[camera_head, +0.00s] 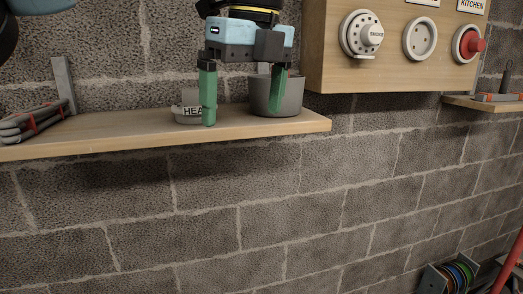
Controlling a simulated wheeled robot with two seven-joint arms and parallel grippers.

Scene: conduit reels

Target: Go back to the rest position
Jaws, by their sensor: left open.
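My left gripper (242,103) is in the head view at the upper middle, pointing down with its green fingers spread apart. It is over the right part of a wooden shelf (110,134). A grey cup-like bin (289,99) stands on the shelf, with the right finger in front of it or at its rim; I cannot tell if they touch. A small grey round piece with a label reading "HEA" (188,113) sits beside the left finger, partly hidden by it. Nothing shows between the fingers. My right gripper is not in view.
A wooden board (385,75) with a smoke detector (364,35), a round white base (420,39) and a red-buttoned device (467,44) hangs at upper right. Bundled grey tubes (30,122) lie at the shelf's left. Cable reels (452,277) stand low right. Bare block wall lies below the shelf.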

